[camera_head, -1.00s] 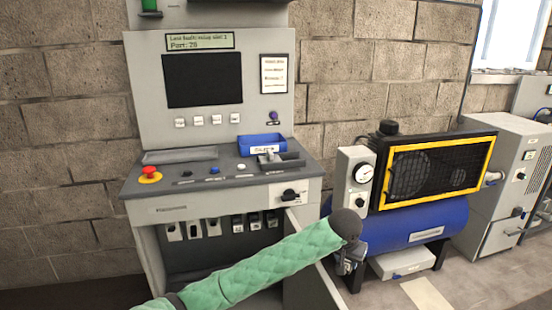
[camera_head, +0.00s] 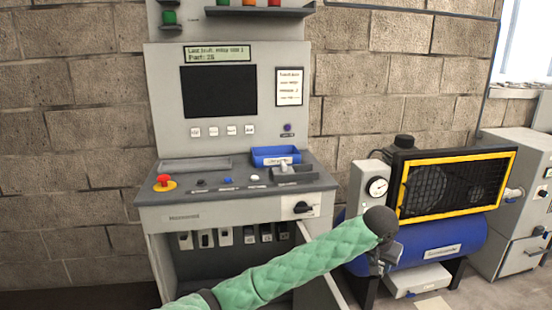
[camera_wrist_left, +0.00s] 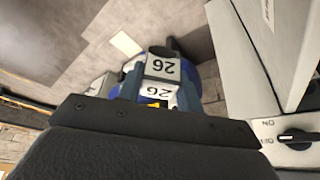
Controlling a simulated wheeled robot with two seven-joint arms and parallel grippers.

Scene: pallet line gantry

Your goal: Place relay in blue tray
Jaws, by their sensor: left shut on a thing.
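The blue tray (camera_head: 283,161) sits on the right back part of the console's sloped top, with a small label on its front. My left gripper (camera_head: 384,262) is to the right of the cabinet, in front of the compressor and lower than the tray. In the left wrist view my left gripper (camera_wrist_left: 158,88) is shut on a relay (camera_wrist_left: 162,67), a pale block marked 26 twice. The relay is mostly hidden in the head view. More relays (camera_head: 225,236) hang in a row inside the open cabinet. My right gripper is not in view.
The console (camera_head: 170,210) has a red stop button (camera_head: 164,181), small buttons and a rotary switch (camera_head: 304,208). A grey holder (camera_head: 290,174) stands just in front of the tray. A blue compressor (camera_head: 425,243) stands at right. A screen reads part 26.

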